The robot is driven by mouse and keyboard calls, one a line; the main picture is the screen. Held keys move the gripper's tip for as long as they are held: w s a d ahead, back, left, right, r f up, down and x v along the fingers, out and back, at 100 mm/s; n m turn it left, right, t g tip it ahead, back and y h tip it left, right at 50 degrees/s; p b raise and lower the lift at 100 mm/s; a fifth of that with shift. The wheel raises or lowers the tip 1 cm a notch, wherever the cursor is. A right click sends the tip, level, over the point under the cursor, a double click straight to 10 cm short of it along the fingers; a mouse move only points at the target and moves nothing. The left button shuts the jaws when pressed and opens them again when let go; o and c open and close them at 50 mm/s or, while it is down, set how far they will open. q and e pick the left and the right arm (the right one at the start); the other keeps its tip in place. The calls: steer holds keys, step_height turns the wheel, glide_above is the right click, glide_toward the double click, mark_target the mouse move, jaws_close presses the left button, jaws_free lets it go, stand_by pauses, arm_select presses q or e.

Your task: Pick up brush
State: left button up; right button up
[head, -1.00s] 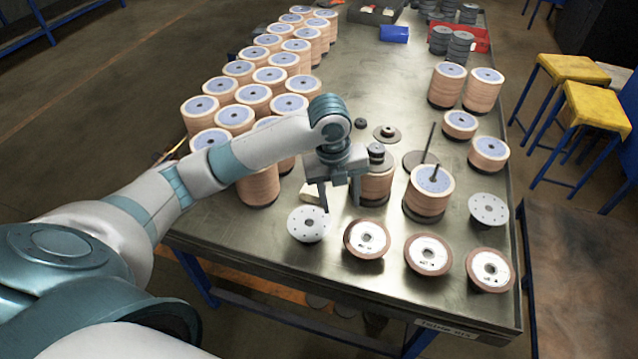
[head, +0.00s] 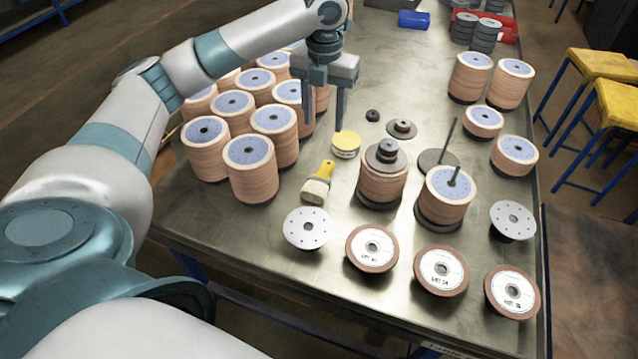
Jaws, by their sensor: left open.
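The brush (head: 318,184) lies on the metal table, with a yellow handle pointing away from me and pale bristles towards me. It is between the stacks of flap discs on the left and a disc stack with a dark weight on top. My left gripper (head: 323,125) hangs above the table, beyond the brush handle and apart from it. Its two fingers point down, spread and empty. A yellow-lidded tin (head: 346,144) stands just right of the fingertips. My right gripper is not in view.
Tall flap disc stacks (head: 252,168) crowd the left. A weighted stack (head: 382,177) and a stack on an upright rod (head: 446,194) stand to the right. A white perforated disc (head: 308,229) and several brown-rimmed discs (head: 372,248) line the near side. Bare table (head: 290,262) shows at the front edge.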

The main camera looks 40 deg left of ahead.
arm_select(q)
steer(key=p, duration=0.4)
glide_above(323, 173)
step_height(323, 173, down, 11)
steer(key=shift+s+f, duration=0.1)
steer(key=shift+f, duration=0.6)
steer(key=shift+f+p, duration=0.6)
steer(key=shift+f, duration=0.15)
step_height(323, 173, down, 3)
steer(key=shift+p, duration=0.6)
steer(key=shift+f, duration=0.35)
steer(key=shift+c, duration=0.4)
